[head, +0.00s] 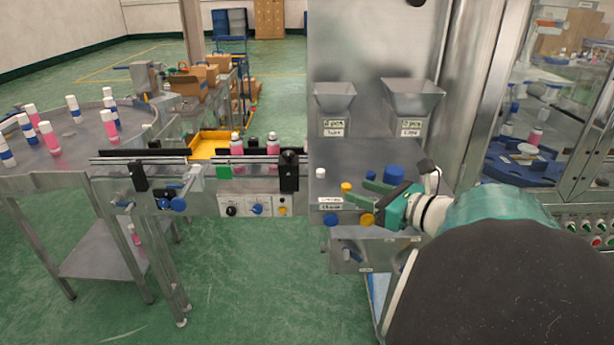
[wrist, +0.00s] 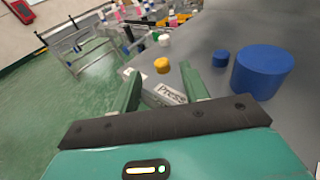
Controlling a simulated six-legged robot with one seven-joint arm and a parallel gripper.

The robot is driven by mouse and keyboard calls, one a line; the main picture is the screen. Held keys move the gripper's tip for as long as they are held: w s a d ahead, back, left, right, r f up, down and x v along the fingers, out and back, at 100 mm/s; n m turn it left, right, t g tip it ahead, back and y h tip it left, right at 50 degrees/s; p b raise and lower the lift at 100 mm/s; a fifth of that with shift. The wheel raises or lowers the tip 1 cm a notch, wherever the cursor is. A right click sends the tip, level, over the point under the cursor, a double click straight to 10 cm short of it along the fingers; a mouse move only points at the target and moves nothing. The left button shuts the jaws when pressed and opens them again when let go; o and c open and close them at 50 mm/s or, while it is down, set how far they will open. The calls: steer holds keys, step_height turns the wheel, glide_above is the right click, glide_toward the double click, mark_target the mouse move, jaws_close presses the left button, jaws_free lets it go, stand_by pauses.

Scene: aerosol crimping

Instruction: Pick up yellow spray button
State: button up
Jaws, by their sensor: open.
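The yellow spray button (head: 346,187) is a small round cap near the front left edge of the grey metal table (head: 350,155). In the wrist view the yellow button (wrist: 161,65) appears between and just beyond the fingertips. My gripper (head: 356,192) is open and empty, with its green fingers pointing left towards the button. In the wrist view both fingers of my gripper (wrist: 160,72) show on either side of a white "Press" label (wrist: 168,92). I cannot tell the exact gap to the button.
A white cap (head: 320,173) lies behind the button. A large blue cylinder (wrist: 262,72) and a smaller blue cap (wrist: 220,58) stand to the right. Two metal hoppers (head: 412,97) stand at the back. A conveyor (head: 205,170) with pink bottles is at left.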

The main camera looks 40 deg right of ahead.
mark_target(355, 188)
steer(key=shift+x, duration=1.5)
steer(key=shift+d, duration=0.1)
jaws_close()
